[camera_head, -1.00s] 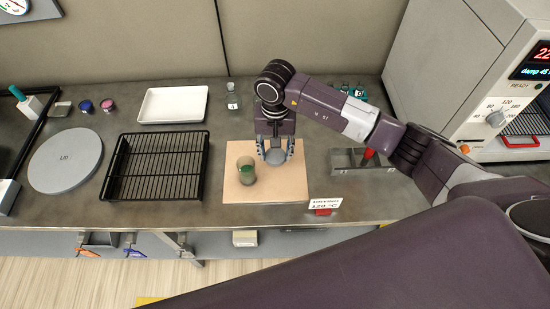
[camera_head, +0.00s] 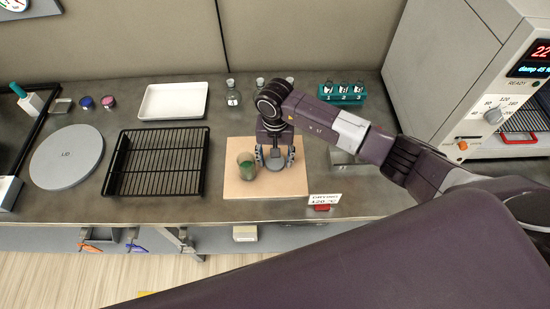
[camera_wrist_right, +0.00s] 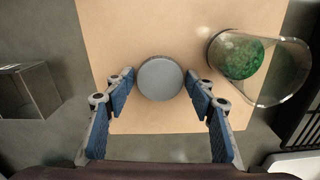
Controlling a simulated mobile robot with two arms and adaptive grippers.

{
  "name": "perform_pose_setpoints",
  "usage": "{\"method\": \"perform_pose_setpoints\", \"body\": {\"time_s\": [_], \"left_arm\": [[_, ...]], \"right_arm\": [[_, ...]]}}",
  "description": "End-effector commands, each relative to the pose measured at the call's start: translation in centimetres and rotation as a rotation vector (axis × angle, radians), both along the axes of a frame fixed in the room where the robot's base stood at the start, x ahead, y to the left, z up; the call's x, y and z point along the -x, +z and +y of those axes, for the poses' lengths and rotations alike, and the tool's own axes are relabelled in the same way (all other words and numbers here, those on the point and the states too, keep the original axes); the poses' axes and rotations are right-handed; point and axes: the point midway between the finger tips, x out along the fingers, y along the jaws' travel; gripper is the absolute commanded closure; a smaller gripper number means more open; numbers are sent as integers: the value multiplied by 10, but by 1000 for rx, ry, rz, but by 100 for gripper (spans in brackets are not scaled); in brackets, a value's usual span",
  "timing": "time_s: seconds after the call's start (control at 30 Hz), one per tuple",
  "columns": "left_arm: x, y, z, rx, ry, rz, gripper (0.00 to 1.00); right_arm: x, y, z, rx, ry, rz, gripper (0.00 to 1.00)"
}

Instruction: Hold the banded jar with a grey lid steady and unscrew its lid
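A flat grey disc, which looks like the grey lid (camera_wrist_right: 160,78), shows on the tan board (camera_wrist_right: 130,25) between my right fingers in the right wrist view. Whether a jar body is under it cannot be seen, and no band shows. In the head view my right gripper (camera_head: 276,157) is over the board. In the wrist view my right gripper (camera_wrist_right: 159,92) is open, its fingertips on both sides of the disc with small gaps. My left gripper is out of view.
A white tray (camera_head: 173,101) and a glass flask (camera_head: 233,96) stand behind. A teal rack (camera_head: 343,93) stands behind right, a small sign (camera_head: 324,199) at front right.

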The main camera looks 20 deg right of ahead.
Motion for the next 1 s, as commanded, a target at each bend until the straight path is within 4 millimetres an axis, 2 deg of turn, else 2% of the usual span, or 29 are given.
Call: {"method": "perform_pose_setpoints", "body": {"time_s": [0.3,0.43,0.47,0.57,0.8,1.0], "left_arm": [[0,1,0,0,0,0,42],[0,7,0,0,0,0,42],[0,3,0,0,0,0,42],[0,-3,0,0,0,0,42],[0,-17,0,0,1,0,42],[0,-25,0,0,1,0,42]], "right_arm": [[0,1,0,0,0,0,41],[0,6,0,0,0,1,41],[-1,8,0,0,0,-3,41],[-2,24,-1,0,1,-6,41],[-2,77,0,1,1,-7,41],[-1,110,0,0,0,-3,41]]}}
